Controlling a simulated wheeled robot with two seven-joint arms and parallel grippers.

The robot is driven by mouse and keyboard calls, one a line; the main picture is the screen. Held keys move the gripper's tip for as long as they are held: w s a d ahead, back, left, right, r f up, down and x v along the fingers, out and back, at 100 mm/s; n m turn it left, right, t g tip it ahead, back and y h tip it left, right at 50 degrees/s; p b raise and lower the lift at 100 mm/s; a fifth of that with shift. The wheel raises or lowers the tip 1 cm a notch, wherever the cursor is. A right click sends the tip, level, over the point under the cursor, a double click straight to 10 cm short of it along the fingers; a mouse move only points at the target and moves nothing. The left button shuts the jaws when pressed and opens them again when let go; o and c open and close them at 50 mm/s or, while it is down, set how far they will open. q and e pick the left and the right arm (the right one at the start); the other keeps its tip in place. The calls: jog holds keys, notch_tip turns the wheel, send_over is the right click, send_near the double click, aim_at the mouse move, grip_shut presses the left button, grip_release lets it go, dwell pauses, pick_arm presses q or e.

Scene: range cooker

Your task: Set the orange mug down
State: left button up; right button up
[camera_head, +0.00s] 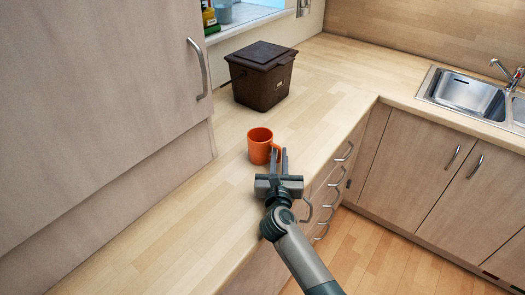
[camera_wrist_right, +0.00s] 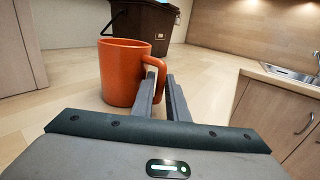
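The orange mug (camera_head: 260,147) is upright at the counter, near its front edge, with its handle toward the right. In the right wrist view the mug (camera_wrist_right: 122,74) stands upright just ahead, its base appearing to touch the worktop. My right gripper (camera_head: 279,155) reaches in from the front right. Its two fingers (camera_wrist_right: 161,80) are close together, one on each side of the mug's handle, and look shut on it. The exact contact at the fingertips is partly hidden. My left gripper is in neither view.
A dark brown lidded bin (camera_head: 261,77) stands behind the mug on the wooden worktop (camera_head: 180,235). A tall cabinet (camera_head: 100,100) borders the left side. A sink (camera_head: 468,96) is at the far right. Bare worktop lies in front of and behind the mug.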

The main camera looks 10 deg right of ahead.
dwell(0.3)
grip_shut()
jog(key=shift+r, duration=0.2)
jog(key=shift+r+p, duration=0.85)
jog(key=shift+p, duration=0.2)
notch_tip(320, 180, up, 3)
jog(key=p, duration=0.3)
jog(key=w+d+r+p, duration=0.6)
jog(key=d+p, duration=0.1)
jog(key=d, duration=0.2)
jog(key=shift+w+d, duration=0.2)
jog(key=shift+d, duration=0.2)
